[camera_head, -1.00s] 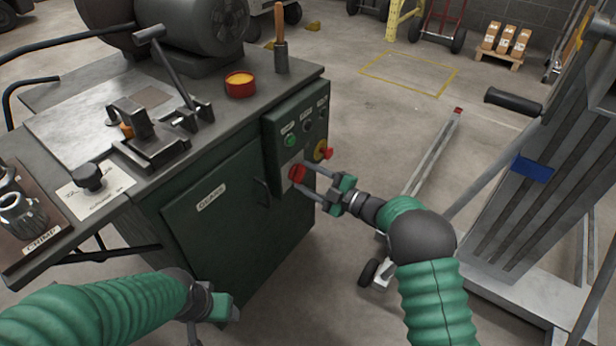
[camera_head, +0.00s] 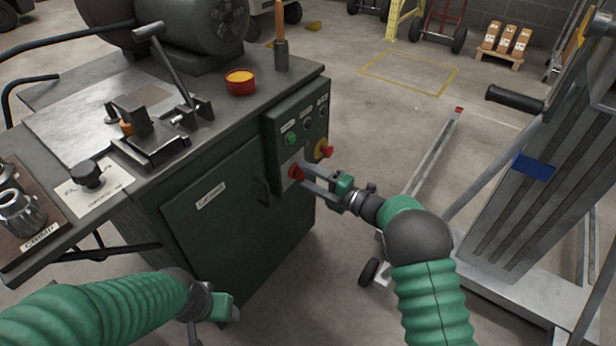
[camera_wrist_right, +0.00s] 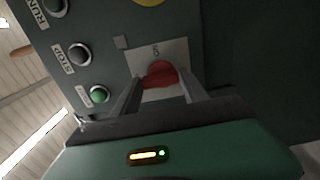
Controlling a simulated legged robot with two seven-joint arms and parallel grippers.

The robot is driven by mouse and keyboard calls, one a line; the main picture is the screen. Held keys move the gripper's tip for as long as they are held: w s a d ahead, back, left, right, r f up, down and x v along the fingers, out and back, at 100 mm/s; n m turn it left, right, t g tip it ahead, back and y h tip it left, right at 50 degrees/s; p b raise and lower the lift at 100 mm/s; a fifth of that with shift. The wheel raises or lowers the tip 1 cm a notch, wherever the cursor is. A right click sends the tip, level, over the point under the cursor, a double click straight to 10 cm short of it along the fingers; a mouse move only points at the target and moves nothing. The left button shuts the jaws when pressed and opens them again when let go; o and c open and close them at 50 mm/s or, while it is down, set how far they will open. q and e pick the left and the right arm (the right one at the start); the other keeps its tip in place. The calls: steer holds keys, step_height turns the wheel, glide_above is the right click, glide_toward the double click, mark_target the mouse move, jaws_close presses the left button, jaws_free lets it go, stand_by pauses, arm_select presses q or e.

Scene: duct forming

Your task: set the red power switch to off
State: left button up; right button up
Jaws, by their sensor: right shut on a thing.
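The red power switch (camera_head: 296,172) is a red knob low on the green control panel of the machine cabinet. In the right wrist view the red knob (camera_wrist_right: 160,74) sits on a pale plate with a small label above it, too blurred to read surely. My right gripper (camera_head: 306,176) is at the panel, shut on the red knob, with one finger on each side of it. The fingers hide part of the knob. My left gripper (camera_head: 222,306) is at the lower left, away from the panel; its fingertips are not clear.
Above the switch are a red and yellow emergency button (camera_head: 323,150) and a green button (camera_head: 290,138). The cabinet door handle (camera_head: 262,192) is left of the switch. A grey lift (camera_head: 510,200) stands at the right. Open floor lies behind the panel.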

steer(key=shift+s+f, duration=0.15)
steer(key=shift+f, duration=0.2)
steer(key=o, duration=1.2)
steer(key=shift+c, duration=0.2)
steer(key=shift+o, duration=1.1)
steer(key=shift+r, duration=0.15)
steer(key=p+v, duration=0.7)
steer(key=v, duration=0.9)
steer(key=shift+s+d, duration=0.2)
steer(key=shift+d, duration=0.2)
steer(key=shift+w, duration=0.1)
